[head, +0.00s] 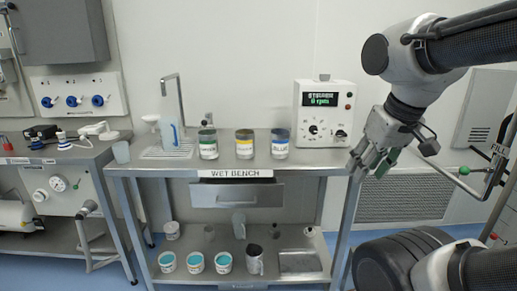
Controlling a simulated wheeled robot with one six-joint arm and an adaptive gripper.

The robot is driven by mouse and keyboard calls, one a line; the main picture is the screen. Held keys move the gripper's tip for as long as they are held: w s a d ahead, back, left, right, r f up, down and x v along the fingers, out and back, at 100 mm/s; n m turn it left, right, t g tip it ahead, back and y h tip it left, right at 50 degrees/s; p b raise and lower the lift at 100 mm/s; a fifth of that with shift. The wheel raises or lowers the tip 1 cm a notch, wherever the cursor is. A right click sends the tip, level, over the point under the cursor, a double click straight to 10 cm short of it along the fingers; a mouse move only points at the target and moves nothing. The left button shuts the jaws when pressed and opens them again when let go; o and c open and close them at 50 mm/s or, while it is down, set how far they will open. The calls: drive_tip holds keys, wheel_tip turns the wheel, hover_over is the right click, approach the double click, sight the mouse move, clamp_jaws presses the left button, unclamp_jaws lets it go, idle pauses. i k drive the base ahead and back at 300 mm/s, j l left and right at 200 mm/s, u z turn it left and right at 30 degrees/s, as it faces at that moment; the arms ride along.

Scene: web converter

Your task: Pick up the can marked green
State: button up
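The can marked green (208,145) stands upright on the wet bench top (225,160). It has a green band above a white label and is the leftmost of three cans in a row. The can marked yellow (244,146) stands to its right, and the can marked blue (280,146) stands right of that. My gripper (370,166) is at the right end of the bench in the picture, well right of all three cans. Its fingers are spread, with nothing seen between them.
A white stirrer box (323,113) with a display stands right of the cans. A tap, a rack and a blue-tinted jug (169,136) stand to their left. Several pots and vessels sit on the lower shelf (240,279). Bench room in front of the cans is clear.

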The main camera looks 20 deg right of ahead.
sight(208, 142)
drive_tip(key=i+j+z, duration=0.1)
drive_tip(key=j, duration=0.35)
drive_tip(key=i+j+z, duration=0.1)
drive_tip(key=j, duration=0.4)
drive_tip(key=i+j+z, duration=0.1)
drive_tip(key=j, duration=0.35)
drive_tip(key=i+j, duration=0.15)
drive_tip(key=j, duration=0.2)
drive_tip(key=i+j+z, duration=0.1)
drive_tip(key=j, duration=0.25)
drive_tip(key=i+j, duration=0.2)
drive_tip(key=j, duration=0.15)
drive_tip(key=i+j+z, duration=0.1)
drive_tip(key=j, duration=0.25)
drive_tip(key=i+j, duration=0.15)
drive_tip(key=j, duration=0.25)
drive_tip(key=z, duration=0.05)
